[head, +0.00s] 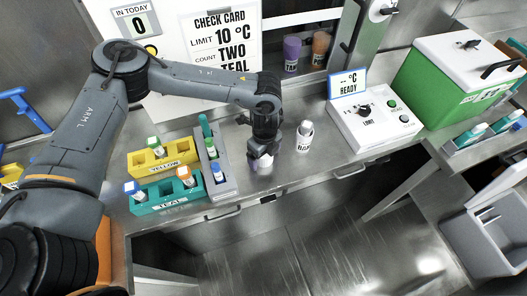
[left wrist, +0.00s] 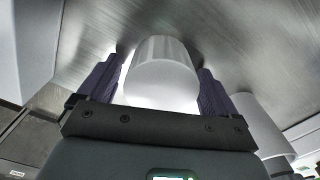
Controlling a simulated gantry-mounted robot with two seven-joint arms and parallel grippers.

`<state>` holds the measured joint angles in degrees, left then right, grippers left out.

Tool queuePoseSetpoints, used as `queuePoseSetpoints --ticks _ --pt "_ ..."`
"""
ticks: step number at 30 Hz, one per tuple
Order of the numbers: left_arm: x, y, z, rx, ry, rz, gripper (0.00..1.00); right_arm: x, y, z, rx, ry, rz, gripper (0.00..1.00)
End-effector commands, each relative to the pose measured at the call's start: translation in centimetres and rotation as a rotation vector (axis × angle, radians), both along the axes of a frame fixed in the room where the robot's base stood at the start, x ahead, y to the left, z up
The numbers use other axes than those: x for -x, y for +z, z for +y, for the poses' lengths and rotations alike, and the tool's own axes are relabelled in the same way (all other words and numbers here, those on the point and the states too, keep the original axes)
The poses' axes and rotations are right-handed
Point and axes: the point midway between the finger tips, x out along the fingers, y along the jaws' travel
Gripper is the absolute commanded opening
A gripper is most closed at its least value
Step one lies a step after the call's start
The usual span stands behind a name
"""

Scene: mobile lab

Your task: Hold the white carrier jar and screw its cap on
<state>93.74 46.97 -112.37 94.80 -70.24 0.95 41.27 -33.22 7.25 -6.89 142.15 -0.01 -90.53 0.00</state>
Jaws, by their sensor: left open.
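A white jar (head: 304,137) with dark lettering stands upright on the steel bench, right of my left gripper. My left gripper (head: 262,163) points down at the bench, open, with its fingers around a small white round piece, which looks like the cap (head: 267,160). In the left wrist view the white piece (left wrist: 162,75) sits between the two dark finger pads (left wrist: 157,82), with a gap visible on its left. A larger white cylinder, probably the jar (left wrist: 262,125), stands at the right there. My right gripper is not in view.
A grey rack (head: 226,178) with tubes stands just left of the gripper, beside yellow (head: 146,168) and teal (head: 160,204) racks. A white control box (head: 372,128) stands right of the jar. The bench's front edge is close.

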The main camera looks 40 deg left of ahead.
Motion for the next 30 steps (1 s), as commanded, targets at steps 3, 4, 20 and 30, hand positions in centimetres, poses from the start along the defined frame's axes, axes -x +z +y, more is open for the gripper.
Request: queuePoseSetpoints --ticks 3,4,20,30 --pt "-0.01 -0.06 0.00 0.000 0.000 0.000 0.92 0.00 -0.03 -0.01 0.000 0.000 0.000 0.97" --pt "-0.01 -0.06 0.00 0.000 0.000 0.000 0.92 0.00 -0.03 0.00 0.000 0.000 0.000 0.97" --pt "-0.02 -0.02 -0.01 0.000 0.000 -0.001 0.41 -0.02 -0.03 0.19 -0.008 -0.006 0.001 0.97" --pt "-0.06 0.17 -0.03 0.001 0.000 -0.002 0.41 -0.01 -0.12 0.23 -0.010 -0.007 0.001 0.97"
